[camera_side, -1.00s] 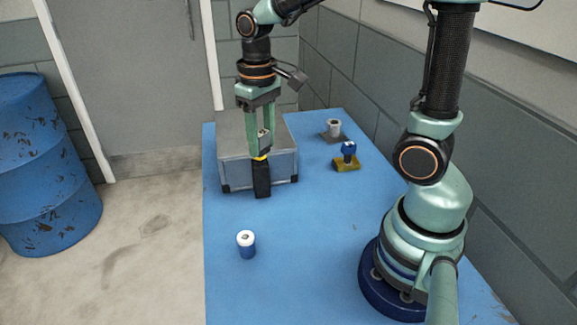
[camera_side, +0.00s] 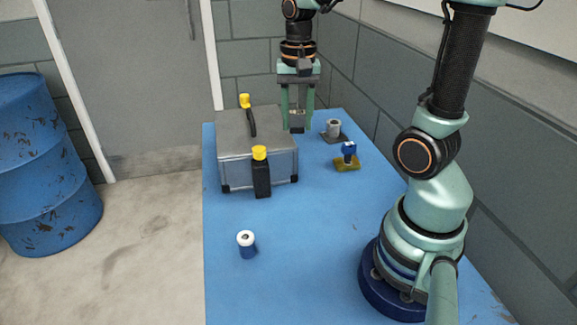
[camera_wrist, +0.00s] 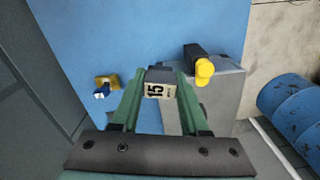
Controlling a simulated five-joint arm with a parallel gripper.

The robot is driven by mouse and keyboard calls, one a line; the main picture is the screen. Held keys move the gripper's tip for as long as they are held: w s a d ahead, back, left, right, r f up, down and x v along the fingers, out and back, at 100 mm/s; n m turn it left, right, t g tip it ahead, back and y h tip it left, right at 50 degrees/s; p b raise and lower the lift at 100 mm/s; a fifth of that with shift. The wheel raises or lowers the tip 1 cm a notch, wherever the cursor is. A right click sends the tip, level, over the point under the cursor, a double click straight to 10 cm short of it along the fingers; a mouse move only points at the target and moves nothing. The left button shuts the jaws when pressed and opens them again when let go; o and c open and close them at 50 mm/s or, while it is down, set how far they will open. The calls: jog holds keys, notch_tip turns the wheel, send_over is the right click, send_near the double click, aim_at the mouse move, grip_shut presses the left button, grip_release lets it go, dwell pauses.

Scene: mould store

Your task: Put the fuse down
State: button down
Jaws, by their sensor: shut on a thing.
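The fuse (camera_side: 297,114) is a small block between the fingertips of my gripper (camera_side: 297,122) in the side view. In the wrist view the fuse (camera_wrist: 158,89) shows a pale face marked 15 and a dark end. Both fingers of my gripper (camera_wrist: 159,75) are shut on it. My gripper points down at the back of the blue table (camera_side: 310,225), just right of the grey case (camera_side: 257,148). The side view does not show clearly how far the fuse is above the table.
A black bottle with a yellow cap (camera_side: 261,175) stands before the case. A black-and-yellow object (camera_side: 248,115) is on the case. A blue-and-white cylinder (camera_side: 247,245) stands in front.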

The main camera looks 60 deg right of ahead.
aim_at(295, 198)
notch_tip(295, 198, down, 19)
jog(key=shift+f, duration=0.1)
dwell(0.5)
jog(key=shift+f, duration=0.15)
jog(key=shift+c, duration=2.1)
grip_release()
notch_tip(295, 198, up, 12)
jog(key=s+a+r+n+t, duration=0.1)
jog(key=a+r+n+t, duration=0.4)
jog(key=a+r+n, duration=0.4)
notch_tip(295, 198, up, 3)
jog(key=shift+s+n, duration=0.15)
jog(key=shift+n, duration=0.95)
jog(key=shift+o, duration=0.5)
jog(key=shift+s+a+r+n+t, duration=0.15)
jog(key=shift+a+r+n+t, duration=0.1)
jog(key=shift+a+n+t, duration=0.05)
